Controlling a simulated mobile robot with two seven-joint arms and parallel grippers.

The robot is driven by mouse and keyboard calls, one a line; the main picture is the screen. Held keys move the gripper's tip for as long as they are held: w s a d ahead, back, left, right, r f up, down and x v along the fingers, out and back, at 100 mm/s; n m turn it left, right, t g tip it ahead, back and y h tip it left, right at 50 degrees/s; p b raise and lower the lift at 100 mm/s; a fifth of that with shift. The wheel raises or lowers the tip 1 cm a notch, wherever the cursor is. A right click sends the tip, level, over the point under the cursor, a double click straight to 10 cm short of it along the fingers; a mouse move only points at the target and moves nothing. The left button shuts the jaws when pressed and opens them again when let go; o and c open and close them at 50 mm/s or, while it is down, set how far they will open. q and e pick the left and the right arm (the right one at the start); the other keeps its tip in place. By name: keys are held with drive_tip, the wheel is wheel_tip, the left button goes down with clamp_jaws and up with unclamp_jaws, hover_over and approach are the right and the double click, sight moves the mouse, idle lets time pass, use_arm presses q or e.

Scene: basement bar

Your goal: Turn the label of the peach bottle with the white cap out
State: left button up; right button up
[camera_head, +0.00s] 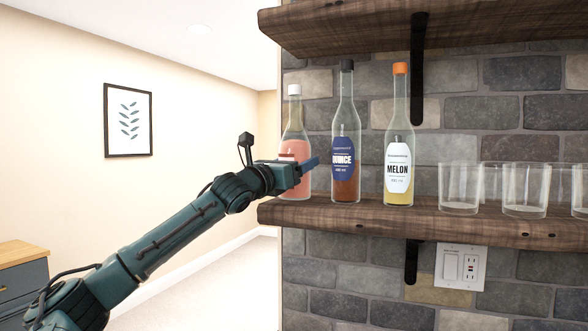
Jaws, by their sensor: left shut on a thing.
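The peach bottle with the white cap (295,128) stands upright at the left end of the lower shelf (340,215). Its lower part holds peach-coloured liquid, and part of a pale label shows at its left, mostly hidden by my gripper. My left gripper (303,166) reaches in from the left at the height of the label and is shut on this bottle. A blue finger shows on the bottle's right side; the other finger is hidden. My right gripper is not in view.
A dark-capped bottle with a blue label (346,160) stands close to the right of the gripper's finger. An orange-capped MELON bottle (398,150) and several clear glasses (459,187) stand further right. The upper shelf (350,28) and its black bracket (417,70) are above. Open room lies left.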

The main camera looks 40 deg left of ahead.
use_arm(q)
drive_tip(key=shift+f+n+y+b, duration=0.25)
drive_tip(key=shift+n+y+b, duration=0.35)
drive_tip(key=shift+y+b, duration=0.65)
drive_tip(key=shift+n+y+b, duration=0.4)
drive_tip(key=shift+y+b, duration=0.15)
drive_tip(key=n+y+b, duration=0.1)
drive_tip(key=y, duration=0.1)
drive_tip(key=shift+g+y, duration=0.3)
drive_tip(key=shift+g, duration=0.1)
drive_tip(key=n+g+y, duration=0.1)
drive_tip(key=n+y, duration=0.1)
drive_tip(key=y, duration=0.1)
drive_tip(key=shift+w+r+p, duration=0.1)
drive_tip(key=shift+r+p, duration=0.05)
drive_tip(key=shift+p, duration=0.25)
drive_tip(key=shift+n+g+y, duration=0.4)
drive_tip(key=shift+n, duration=0.1)
drive_tip(key=o, duration=0.8)
drive_tip(key=shift+a, duration=0.1)
drive_tip(key=shift+r+v, duration=0.2)
drive_tip(key=shift+v, duration=0.6)
drive_tip(key=shift+r+v, duration=0.15)
drive_tip(key=shift+v, duration=0.6)
drive_tip(key=r+v, duration=0.2)
drive_tip(key=v, duration=0.6)
drive_tip(key=shift+s+d, duration=0.3)
drive_tip(key=shift+s, duration=0.2)
